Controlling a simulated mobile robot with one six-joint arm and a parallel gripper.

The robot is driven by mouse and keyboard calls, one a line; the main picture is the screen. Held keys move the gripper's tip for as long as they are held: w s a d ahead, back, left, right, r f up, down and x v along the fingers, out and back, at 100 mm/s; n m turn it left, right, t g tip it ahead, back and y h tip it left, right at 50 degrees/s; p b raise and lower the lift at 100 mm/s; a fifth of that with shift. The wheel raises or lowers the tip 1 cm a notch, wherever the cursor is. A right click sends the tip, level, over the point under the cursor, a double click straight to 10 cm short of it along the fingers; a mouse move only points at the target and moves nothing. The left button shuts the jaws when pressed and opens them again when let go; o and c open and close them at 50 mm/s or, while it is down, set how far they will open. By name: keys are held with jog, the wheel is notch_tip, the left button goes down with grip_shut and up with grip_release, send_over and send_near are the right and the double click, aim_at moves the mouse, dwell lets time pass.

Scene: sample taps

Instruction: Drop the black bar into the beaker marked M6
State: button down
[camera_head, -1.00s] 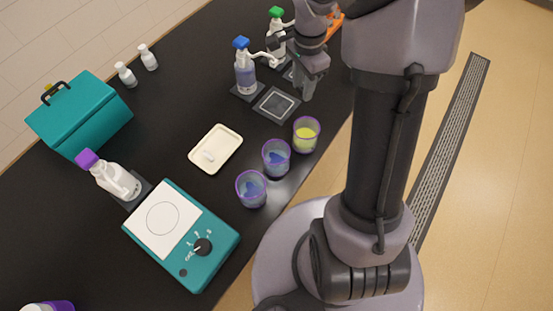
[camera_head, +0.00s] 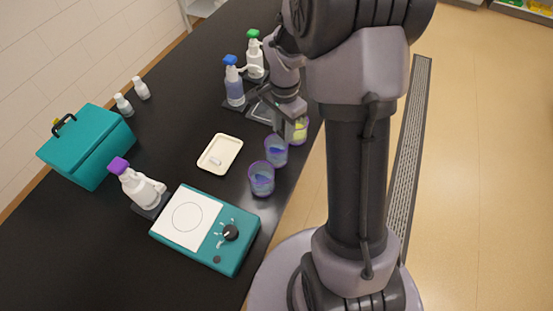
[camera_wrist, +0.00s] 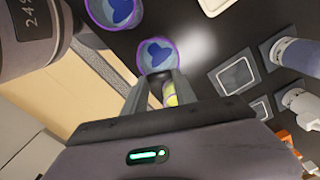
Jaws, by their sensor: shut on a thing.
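My gripper (camera_wrist: 160,80) is shut on a small dark piece at its fingertips, apparently the black bar; its outline is hard to make out. In the head view my gripper (camera_head: 282,134) is low by the beakers, partly in front of the yellow one. Three clear purple-rimmed beakers stand in a row: a near blue one (camera_head: 262,178), a middle blue one (camera_head: 276,151) and a far yellow one (camera_head: 300,131). In the wrist view the middle blue beaker (camera_wrist: 157,53) is just beyond the fingertips, and the yellow beaker (camera_wrist: 169,94) shows between the fingers. No M6 mark is readable.
A cream tray (camera_head: 236,146) holding a small white bar (camera_head: 215,161) lies left of the beakers. A teal stirrer (camera_head: 235,250), a purple-capped bottle (camera_head: 138,187), a teal box (camera_head: 88,150) and blue-topped (camera_head: 235,88) and green-topped (camera_head: 255,60) bottles stand around. The beakers are near the bench edge.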

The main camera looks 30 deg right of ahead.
jog(key=shift+w+f, duration=0.1)
jog(key=shift+f, duration=0.65)
jog(key=c, duration=0.9)
grip_release()
jog(key=shift+r, duration=0.1)
jog(key=shift+r, duration=0.15)
notch_tip(320, 180, up, 17)
jog(key=p, duration=0.5)
jog(key=shift+p, duration=0.35)
jog(key=shift+r, duration=0.1)
jog(key=s+a+n+t+y+b, duration=0.2)
jog(key=s+a+n+t+b, duration=0.3)
jog(key=s+a, duration=1.1)
jog(key=s+n+b, duration=0.1)
jog(key=n+b, duration=0.2)
jog(key=n, duration=0.3)
jog(key=shift+s+a+f+t+b, duration=0.2)
jog(key=shift+s+a+t+b, duration=0.1)
jog(key=shift+t, duration=0.1)
